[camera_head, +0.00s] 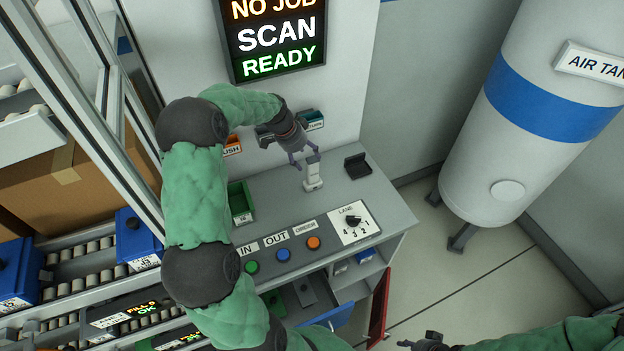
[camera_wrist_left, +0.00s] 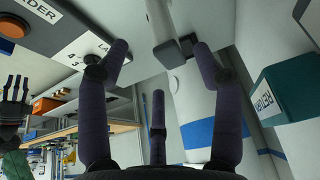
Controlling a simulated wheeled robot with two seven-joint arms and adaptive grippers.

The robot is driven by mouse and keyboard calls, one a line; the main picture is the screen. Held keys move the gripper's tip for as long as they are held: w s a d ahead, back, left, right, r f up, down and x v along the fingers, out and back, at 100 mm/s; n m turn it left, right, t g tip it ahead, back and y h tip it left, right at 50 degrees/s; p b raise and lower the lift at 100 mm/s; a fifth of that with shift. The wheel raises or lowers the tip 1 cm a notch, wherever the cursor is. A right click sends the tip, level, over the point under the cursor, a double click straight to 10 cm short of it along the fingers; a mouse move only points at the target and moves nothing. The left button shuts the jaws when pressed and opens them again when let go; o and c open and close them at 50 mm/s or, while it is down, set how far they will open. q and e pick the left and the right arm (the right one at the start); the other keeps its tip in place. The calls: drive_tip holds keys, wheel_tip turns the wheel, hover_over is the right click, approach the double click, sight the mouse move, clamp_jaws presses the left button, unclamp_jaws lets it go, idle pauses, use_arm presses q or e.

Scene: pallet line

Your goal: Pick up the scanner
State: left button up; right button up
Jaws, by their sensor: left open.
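The scanner (camera_head: 313,174), a pale upright handheld device, stands on the grey console top (camera_head: 375,188). My left gripper (camera_head: 303,160) is open at the scanner's upper end, its fingers pointing down beside it. In the left wrist view a pale handle-like body with a dark end, which looks like the scanner (camera_wrist_left: 161,24), lies at the top, between and beyond the spread purple fingers (camera_wrist_left: 155,75). I cannot tell whether any finger touches it. My right gripper (camera_head: 425,343) is low at the bottom edge, far from the scanner; its jaw opening is unclear.
A black holder (camera_head: 357,166) sits right of the scanner. A green bin (camera_head: 240,203), coloured buttons (camera_head: 283,255) and a lane dial (camera_head: 352,221) are on the console. A teal return bin (camera_head: 313,120) is on the wall behind, below a lit screen (camera_head: 277,38).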

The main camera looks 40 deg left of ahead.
sight(309, 161)
use_arm(q)
drive_tip(key=x, duration=0.3)
drive_tip(key=shift+w+f+b, duration=0.1)
drive_tip(key=shift+b, duration=0.25)
drive_tip(key=b+x, duration=0.1)
drive_tip(key=x, duration=0.4)
drive_tip(key=shift+f+b, duration=0.1)
drive_tip(key=shift+b, duration=0.2)
clamp_jaws()
